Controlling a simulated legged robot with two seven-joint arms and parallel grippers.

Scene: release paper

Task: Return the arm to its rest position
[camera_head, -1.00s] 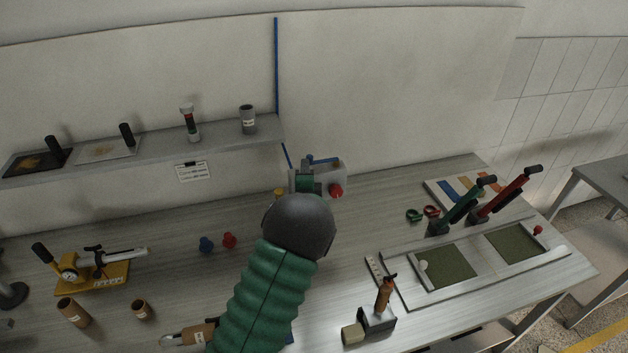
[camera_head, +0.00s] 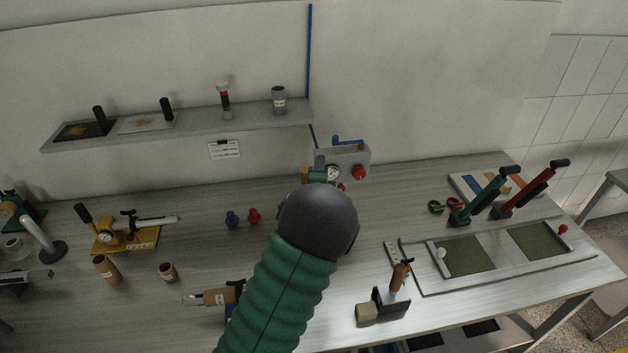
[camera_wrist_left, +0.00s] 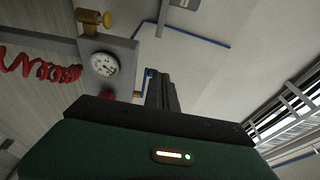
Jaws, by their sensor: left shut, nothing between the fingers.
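My left arm comes in from the lower middle of the head view, with a green ribbed sleeve and a dark round wrist. Its gripper is mostly hidden behind the wrist there. In the left wrist view my left gripper (camera_wrist_left: 162,92) shows as dark fingers, shut with nothing between them. They point toward the wall, beside a grey box with a gauge (camera_wrist_left: 104,64). The same grey box (camera_head: 350,160) stands at the back of the bench in the head view, with a red knob (camera_head: 359,173). My right gripper is in neither view.
A wall shelf (camera_head: 190,121) holds several items at the back left. A yellow-based device (camera_head: 125,240) stands at the left of the bench. A framed board with green panels (camera_head: 465,256) and red and green levers lie at the right. A small dark stand (camera_head: 391,301) is at the front.

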